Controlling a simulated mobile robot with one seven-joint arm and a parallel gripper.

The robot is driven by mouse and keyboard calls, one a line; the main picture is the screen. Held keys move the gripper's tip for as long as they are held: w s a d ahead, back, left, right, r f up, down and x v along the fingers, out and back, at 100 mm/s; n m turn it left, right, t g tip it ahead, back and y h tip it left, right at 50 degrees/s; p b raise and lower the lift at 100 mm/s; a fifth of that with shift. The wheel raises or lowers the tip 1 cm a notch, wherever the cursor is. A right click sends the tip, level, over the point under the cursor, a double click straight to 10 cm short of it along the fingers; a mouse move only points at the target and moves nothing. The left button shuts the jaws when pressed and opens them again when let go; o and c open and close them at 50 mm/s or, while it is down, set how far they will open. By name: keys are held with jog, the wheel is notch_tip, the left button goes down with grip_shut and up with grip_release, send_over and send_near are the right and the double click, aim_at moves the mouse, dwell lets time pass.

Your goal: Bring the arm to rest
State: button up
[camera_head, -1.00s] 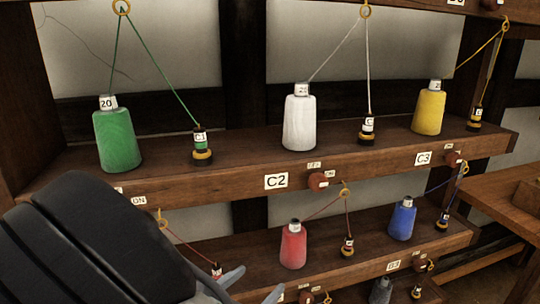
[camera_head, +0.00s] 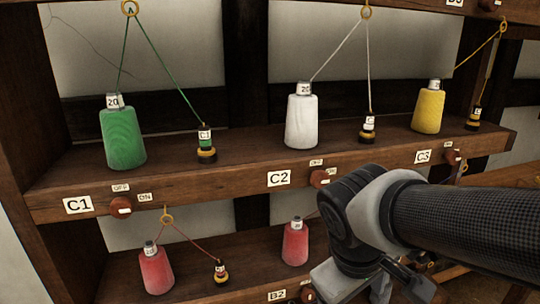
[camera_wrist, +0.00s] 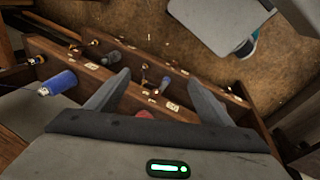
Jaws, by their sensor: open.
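My gripper shows in the wrist view (camera_wrist: 157,88) with its two grey fingers apart and nothing between them. A red cone is partly visible beyond, low between the fingers. In the head view my arm reaches in from the right, bent at the lower right in front of the lower shelf; its fingertips are not clear there. The arm hides the right part of that shelf.
The upper shelf (camera_head: 230,187) holds green (camera_head: 122,138), white (camera_head: 301,120) and yellow (camera_head: 428,110) cones with threaded bobbins. Red cones (camera_head: 155,270) stand on the lower shelf. Open floor (camera_wrist: 150,25) shows beyond the shelves.

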notch_tip(320, 180, up, 23)
jog(key=s+m+t+y+p, duration=0.2)
jog(key=m+p, duration=0.3)
jog(key=p, duration=1.1)
jog(key=shift+s+a+m+t+p, duration=0.2)
jog(key=shift+m+t+p, duration=0.1)
jog(key=shift+m+t, duration=0.1)
